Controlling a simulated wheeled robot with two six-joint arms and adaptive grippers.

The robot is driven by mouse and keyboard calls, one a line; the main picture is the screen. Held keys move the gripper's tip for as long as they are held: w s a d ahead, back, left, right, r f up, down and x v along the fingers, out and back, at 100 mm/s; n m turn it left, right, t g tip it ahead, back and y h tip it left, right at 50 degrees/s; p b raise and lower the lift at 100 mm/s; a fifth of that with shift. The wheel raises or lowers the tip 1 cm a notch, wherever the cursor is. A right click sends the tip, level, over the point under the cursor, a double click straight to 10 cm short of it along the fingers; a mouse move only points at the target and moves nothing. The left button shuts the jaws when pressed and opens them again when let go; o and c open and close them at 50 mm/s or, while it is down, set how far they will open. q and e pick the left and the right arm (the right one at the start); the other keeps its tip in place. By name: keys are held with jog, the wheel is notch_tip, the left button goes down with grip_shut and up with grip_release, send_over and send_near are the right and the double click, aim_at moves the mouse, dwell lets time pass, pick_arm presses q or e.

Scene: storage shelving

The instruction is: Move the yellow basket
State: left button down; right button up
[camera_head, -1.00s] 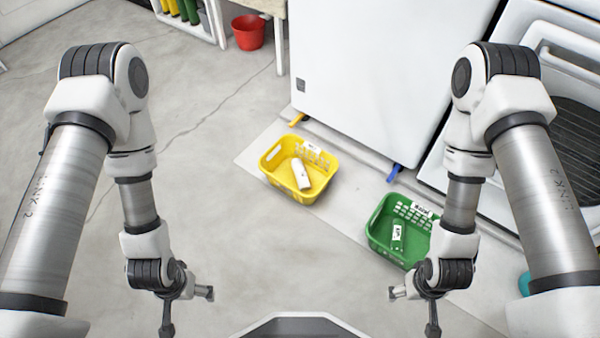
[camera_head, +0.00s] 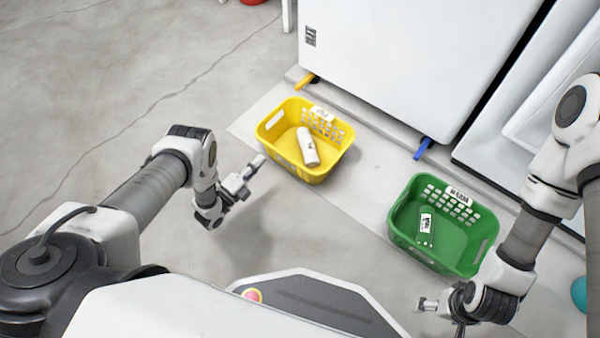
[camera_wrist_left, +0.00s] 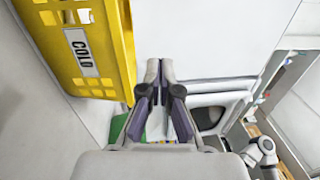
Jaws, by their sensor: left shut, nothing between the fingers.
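The yellow basket (camera_head: 283,153) stands upright on the floor near the front of a white cabinet. It holds a white bottle-like item (camera_head: 307,147). My left gripper (camera_head: 259,163) is shut and empty, just left of the basket's near left side, apart from it as far as I can tell. In the left wrist view the basket (camera_wrist_left: 118,50) fills the upper left with a "COLD" label, and the shut fingers (camera_wrist_left: 160,65) point past its side. My right gripper (camera_head: 424,304) is near the green basket's lower edge; its fingers are too small to read.
A green basket (camera_head: 400,240) with a small labelled item stands to the right. The white cabinet (camera_head: 395,60) rises behind the baskets, with a yellow foot (camera_head: 306,81) and a blue foot (camera_head: 423,148). The floor (camera_head: 90,90) on the left is clear.

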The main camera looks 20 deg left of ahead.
pick_arm(q)
jog(key=g+b, duration=0.1)
jog(key=b, duration=0.1)
send_near(283, 160)
jog(key=shift+n+y, duration=0.3)
jog(key=shift+y, duration=0.1)
jog(key=v, duration=0.6)
jog(key=shift+a+f, duration=0.1)
jog(key=shift+s+f, duration=0.1)
jog(key=shift+s, duration=0.1)
jog(key=b+x, duration=0.6)
jog(key=x, duration=0.7)
jog(key=shift+w+f+b, duration=0.1)
jog(key=shift+f+b, duration=0.1)
jog(key=shift+b, duration=0.15)
jog(key=shift+w+d+r, duration=0.15)
jog(key=shift+w+d, duration=0.1)
pick_arm(e)
notch_tip(283, 160, down, 11)
jog(key=shift+w+f, duration=0.2)
jog(key=shift+w, duration=0.25)
jog(key=shift+d, duration=0.1)
